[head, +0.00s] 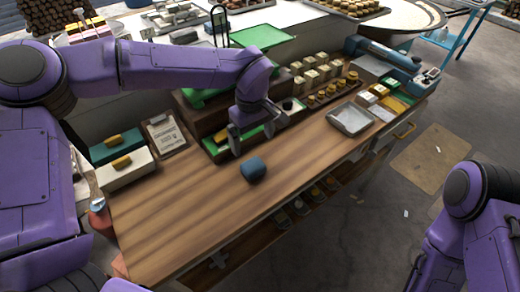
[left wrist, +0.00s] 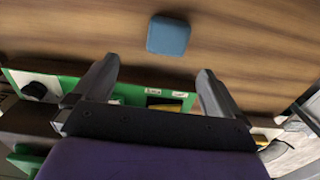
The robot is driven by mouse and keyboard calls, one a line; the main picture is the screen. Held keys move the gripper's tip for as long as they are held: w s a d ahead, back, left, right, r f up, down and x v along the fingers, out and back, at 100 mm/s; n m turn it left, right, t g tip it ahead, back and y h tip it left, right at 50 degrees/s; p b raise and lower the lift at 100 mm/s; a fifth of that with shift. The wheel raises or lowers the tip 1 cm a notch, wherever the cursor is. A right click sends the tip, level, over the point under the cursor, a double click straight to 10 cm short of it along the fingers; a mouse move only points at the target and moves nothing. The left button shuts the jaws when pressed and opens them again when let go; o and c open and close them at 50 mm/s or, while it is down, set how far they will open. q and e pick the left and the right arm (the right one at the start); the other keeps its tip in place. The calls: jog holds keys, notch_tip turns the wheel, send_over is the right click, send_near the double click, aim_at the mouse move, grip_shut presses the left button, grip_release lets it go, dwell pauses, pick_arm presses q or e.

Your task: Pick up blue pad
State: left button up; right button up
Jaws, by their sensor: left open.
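The blue pad (head: 253,169) is a small dark-blue rounded block lying on the wooden counter (head: 190,215). It also shows at the top middle of the left wrist view (left wrist: 169,36). My left gripper (head: 258,140) is open and empty, above the back part of the counter near the green-edged rack. The pad lies apart from its fingers, nearer the counter's front edge.
A wooden rack (head: 219,132) with green strips and small yellow items stands at the counter's back. A metal tray (head: 351,118) sits to the right, and a clipboard (head: 166,134) and two boxes to the left. The counter around the pad is clear.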

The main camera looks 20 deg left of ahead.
aim_at(253, 165)
pick_arm(q)
jog(key=f, duration=0.3)
jog(key=shift+s+p, duration=0.3)
jog(key=shift+s, duration=0.05)
jog(key=s+f, duration=0.1)
jog(key=s+f+p, duration=0.1)
jog(key=shift+s+d+p, duration=0.1)
jog(key=shift+s+p, duration=0.2)
jog(key=shift+s, duration=0.1)
jog(key=f, duration=0.1)
jog(key=w+f, duration=0.1)
jog(key=f, duration=0.1)
jog(key=w+f, duration=0.1)
jog(key=shift+w+f+p, duration=0.15)
jog(key=shift+f+p, duration=0.2)
jog(key=shift+f, duration=0.05)
jog(key=shift+s+r, duration=0.1)
jog(key=shift+s, duration=0.1)
jog(key=shift+s+r, duration=0.15)
jog(key=shift+s, duration=0.05)
jog(key=c, duration=0.9)
jog(key=shift+c, duration=0.7)
pick_arm(e)
jog(key=r, duration=0.1)
jog(key=s+r, duration=0.1)
jog(key=r, duration=0.1)
jog(key=shift+s+r, duration=0.2)
jog(key=shift+s, duration=0.15)
